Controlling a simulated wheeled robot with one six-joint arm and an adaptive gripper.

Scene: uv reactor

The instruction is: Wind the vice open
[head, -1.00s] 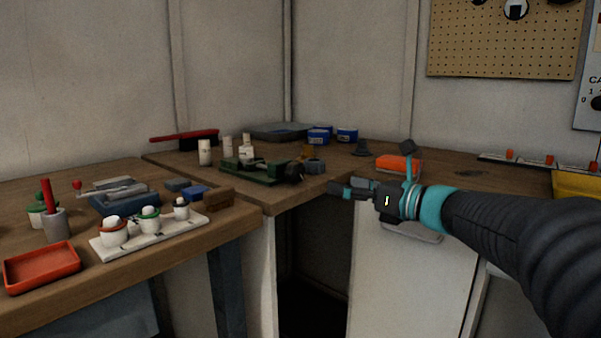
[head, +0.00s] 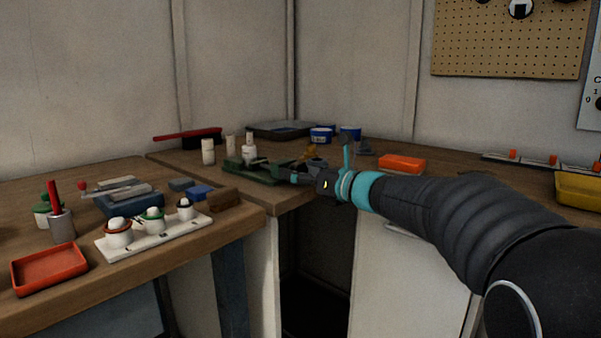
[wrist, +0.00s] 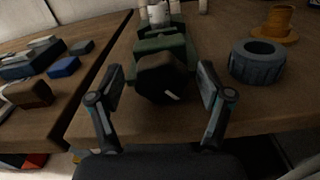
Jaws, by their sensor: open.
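The green vice (head: 255,170) sits on the back bench near the corner. In the wrist view its green body (wrist: 163,44) runs away from me, with a dark rounded end piece (wrist: 163,76) facing me. My gripper (head: 298,179) is at the near end of the vice, over the bench's front edge. In the wrist view my gripper (wrist: 160,88) is open, with one finger on each side of the dark end piece. A gap shows on both sides. The vice's handle cannot be made out clearly, and the jaws are hidden from the wrist.
In the wrist view a dark ribbed ring (wrist: 257,62) lies close to the right finger, with an orange flanged piece (wrist: 277,24) behind it. White bottles (head: 208,151) stand behind the vice. A brown block (head: 224,198) and blue block (head: 199,192) lie on the left bench.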

